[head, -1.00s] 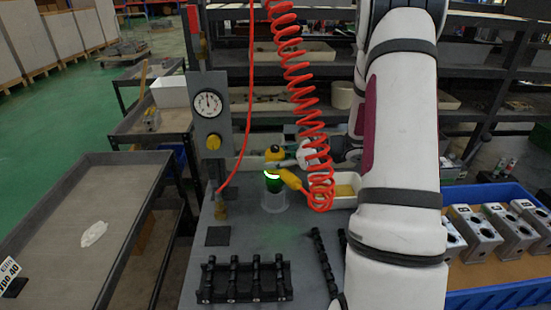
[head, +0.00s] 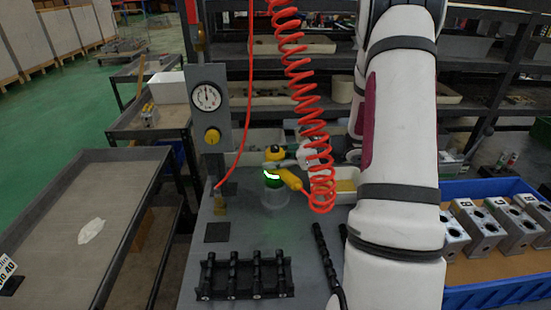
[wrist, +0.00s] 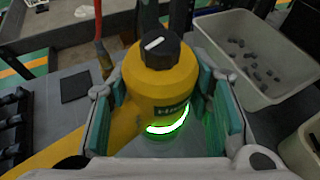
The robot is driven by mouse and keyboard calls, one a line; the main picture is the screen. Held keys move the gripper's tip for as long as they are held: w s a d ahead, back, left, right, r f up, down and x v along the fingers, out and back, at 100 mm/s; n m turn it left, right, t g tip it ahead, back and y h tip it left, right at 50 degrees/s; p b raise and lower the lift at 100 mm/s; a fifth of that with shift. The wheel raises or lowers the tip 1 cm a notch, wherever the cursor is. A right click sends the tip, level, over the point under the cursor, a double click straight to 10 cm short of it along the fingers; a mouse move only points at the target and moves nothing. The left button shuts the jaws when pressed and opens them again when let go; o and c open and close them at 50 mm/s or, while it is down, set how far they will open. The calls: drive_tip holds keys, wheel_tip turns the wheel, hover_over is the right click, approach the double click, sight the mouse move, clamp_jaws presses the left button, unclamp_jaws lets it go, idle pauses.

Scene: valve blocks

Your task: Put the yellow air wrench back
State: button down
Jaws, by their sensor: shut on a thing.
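The yellow air wrench (head: 290,180) hangs nose down over the clear cup (head: 274,197) on the grey bench, its lower end at or in the cup's mouth. A green ring glows around its lower body. In the wrist view the wrench (wrist: 158,95), with its black knob on top, sits between the teal pads of my gripper (wrist: 167,108), which is shut on it. My gripper also shows in the head view (head: 300,154), reaching in from the right. The exact depth of the nose in the cup is hard to tell.
A red coiled hose (head: 306,100) hangs beside the wrench. A gauge panel (head: 209,125) stands to its left. A black rack (head: 245,277) lies in front, and a blue tray (head: 500,289) of metal blocks is at right. A pale bin (wrist: 250,58) is close by.

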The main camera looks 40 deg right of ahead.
drive_tip(key=shift+f, duration=0.2)
idle(0.4)
drive_tip(key=c, duration=0.9)
unclamp_jaws()
drive_tip(key=shift+c, duration=0.2)
drive_tip(key=shift+o, duration=1)
drive_tip(key=shift+f, duration=0.15)
drive_tip(key=v, duration=1.2)
drive_tip(key=shift+a, duration=0.15)
